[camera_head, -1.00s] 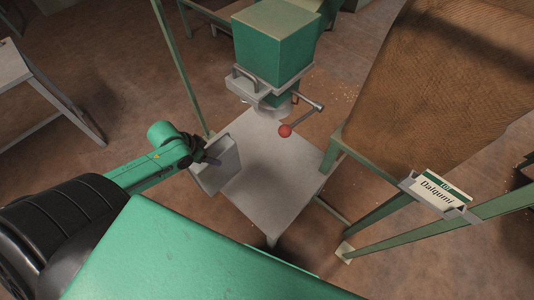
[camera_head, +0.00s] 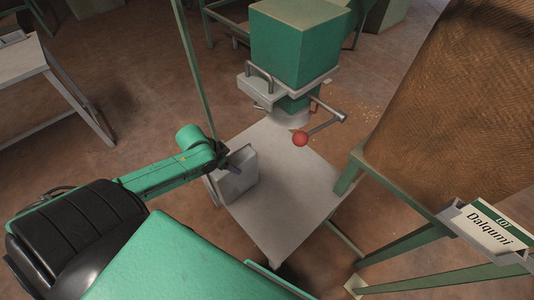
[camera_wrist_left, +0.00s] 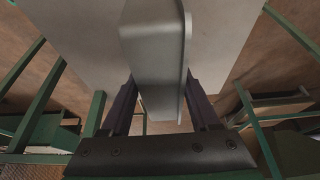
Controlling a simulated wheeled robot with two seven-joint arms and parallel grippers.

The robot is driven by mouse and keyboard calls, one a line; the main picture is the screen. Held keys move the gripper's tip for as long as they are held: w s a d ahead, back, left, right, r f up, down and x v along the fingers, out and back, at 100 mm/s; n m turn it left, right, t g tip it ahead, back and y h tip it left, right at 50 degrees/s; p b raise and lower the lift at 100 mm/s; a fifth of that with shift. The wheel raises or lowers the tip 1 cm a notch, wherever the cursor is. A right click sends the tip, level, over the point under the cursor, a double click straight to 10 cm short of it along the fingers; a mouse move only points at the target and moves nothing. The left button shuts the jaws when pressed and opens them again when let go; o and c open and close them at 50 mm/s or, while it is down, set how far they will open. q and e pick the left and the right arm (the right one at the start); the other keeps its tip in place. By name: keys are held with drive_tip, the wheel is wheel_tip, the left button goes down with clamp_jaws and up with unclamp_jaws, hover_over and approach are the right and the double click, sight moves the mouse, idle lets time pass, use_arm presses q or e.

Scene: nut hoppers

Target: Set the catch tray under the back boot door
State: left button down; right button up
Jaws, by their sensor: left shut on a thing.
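The catch tray (camera_head: 239,178) is a grey, shallow metal box, tilted steeply on its edge at the left side of a grey table. My left gripper (camera_head: 228,167) is shut on it. In the left wrist view the tray (camera_wrist_left: 155,50) stands between the two dark fingers (camera_wrist_left: 163,100) and hides part of the table. The boot (camera_head: 293,108) is under a green square hopper (camera_head: 295,45), with a lever ending in a red knob (camera_head: 301,138). It is above the table's far part, right of the tray. I cannot tell whether the tray touches the table. My right gripper is not in view.
The grey table top (camera_head: 290,195) is bare below the boot. A green post (camera_head: 192,75) rises left of it. A large brown woven sack (camera_head: 455,110) on a green frame, with a "Dalqumi" lot card (camera_head: 488,228), stands right. Another grey table (camera_head: 25,65) is far left.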

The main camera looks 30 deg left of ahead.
use_arm(q)
drive_tip(key=w+d+b, duration=0.1)
drive_tip(key=w+d, duration=0.1)
drive_tip(key=w, duration=0.5)
drive_tip(key=w+d+f, duration=0.1)
drive_tip(key=w+d, duration=0.2)
drive_tip(key=w, duration=0.4)
drive_tip(key=shift+w+f+b, duration=0.15)
drive_tip(key=shift+f+b, duration=0.1)
drive_tip(key=shift+b, duration=0.1)
drive_tip(key=shift+c, duration=0.6)
unclamp_jaws()
drive_tip(key=shift+f, duration=0.15)
